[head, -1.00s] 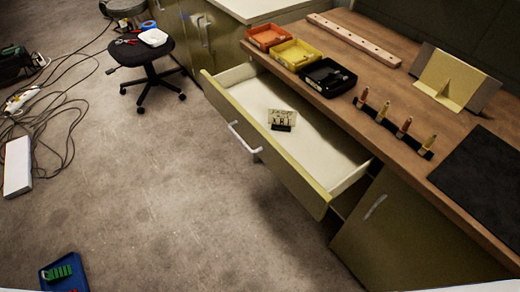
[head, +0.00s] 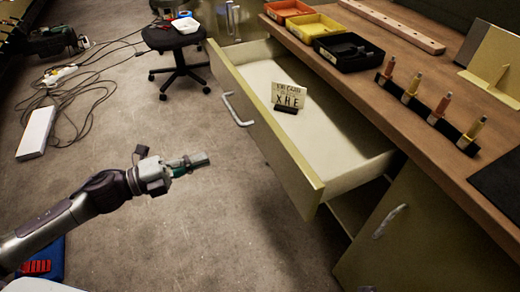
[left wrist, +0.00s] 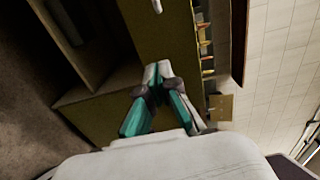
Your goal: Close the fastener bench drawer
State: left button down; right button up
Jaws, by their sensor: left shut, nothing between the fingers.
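The fastener bench drawer (head: 270,146) stands pulled out from the bench, with its olive front and pale inside in view. A white bar handle (head: 238,110) is on its front. A small lettered card on a dark base (head: 288,97) stands inside the drawer. My left gripper (head: 205,159) is shut and empty, left of the drawer front and apart from it, over the floor. In the left wrist view the shut fingers (left wrist: 157,72) point towards olive cabinet panels (left wrist: 110,115). My right gripper is not in view.
The wooden bench top (head: 425,120) carries red, yellow and black bins (head: 348,50) and a dark rack of several fasteners (head: 430,112). A stool (head: 175,45) stands behind the drawer's far end. Cables (head: 90,90) lie on the floor at left. The floor before the drawer is clear.

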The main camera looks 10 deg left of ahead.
aim_at(262, 139)
pick_arm(q)
jog(key=x, duration=1.3)
jog(key=shift+w+d, duration=0.15)
jog(key=shift+w, duration=0.15)
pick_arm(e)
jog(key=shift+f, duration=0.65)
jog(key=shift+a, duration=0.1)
